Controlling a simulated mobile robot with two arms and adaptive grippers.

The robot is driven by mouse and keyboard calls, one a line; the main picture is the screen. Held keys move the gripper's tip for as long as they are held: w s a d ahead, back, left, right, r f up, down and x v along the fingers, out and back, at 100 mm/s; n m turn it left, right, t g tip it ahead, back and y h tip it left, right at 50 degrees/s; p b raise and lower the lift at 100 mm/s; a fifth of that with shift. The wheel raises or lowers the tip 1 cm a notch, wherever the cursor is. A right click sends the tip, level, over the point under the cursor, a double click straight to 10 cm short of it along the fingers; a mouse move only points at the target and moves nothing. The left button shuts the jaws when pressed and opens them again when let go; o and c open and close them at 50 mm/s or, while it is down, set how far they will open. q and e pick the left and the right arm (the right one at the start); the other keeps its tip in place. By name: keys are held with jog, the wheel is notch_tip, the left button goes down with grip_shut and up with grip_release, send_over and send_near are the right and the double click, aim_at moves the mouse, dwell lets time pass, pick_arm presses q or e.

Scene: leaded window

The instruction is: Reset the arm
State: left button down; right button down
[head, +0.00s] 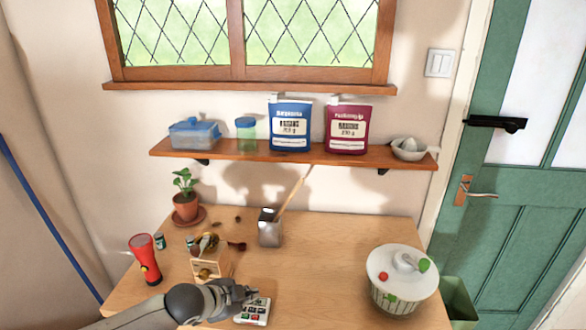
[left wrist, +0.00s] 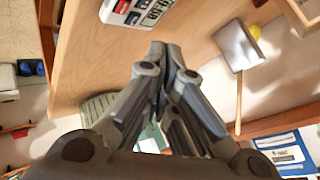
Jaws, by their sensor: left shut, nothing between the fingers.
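My left gripper (head: 246,292) is at the front of the wooden table, its arm coming in from the lower left. In the left wrist view its fingers (left wrist: 165,58) are shut together with nothing between them. In the head view the fingertips are beside a white device with coloured buttons (head: 254,311), which also shows in the left wrist view (left wrist: 135,10). I cannot tell whether they touch it. My right gripper is not in view.
A red flashlight (head: 145,258), a small wooden box (head: 210,264), a potted plant (head: 186,205) and a metal holder (head: 270,229) with a wooden stick stand on the table (head: 325,250). A lidded white pot (head: 402,281) is at right. A shelf (head: 225,148) hangs behind. The table's middle right is clear.

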pick_arm(q)
jog(key=s+d+f+n+g, duration=0.1)
jog(key=s+d+f+n, duration=0.15)
jog(key=s+d, duration=0.75)
jog(key=s+a+f+n+g+y, duration=0.1)
jog(key=s+a+n+g+y, duration=0.1)
jog(key=s+a+n, duration=0.65)
jog(key=s+a+f+n+g+y, duration=0.15)
jog(key=s+a, duration=0.45)
jog(key=s, duration=0.7)
notch_tip(320, 180, down, 33)
jog(key=s+g+b, duration=0.2)
jog(key=s+b, duration=0.1)
jog(key=b, duration=0.3)
jog(key=s+a+f+b, duration=0.3)
jog(key=s+f, duration=1.2)
jog(key=f, duration=0.3)
jog(key=shift+s+f+m+g+y+b, duration=0.15)
jog(key=shift+s+m+g+y+b, duration=0.15)
jog(key=shift+m+g+y+b, duration=0.05)
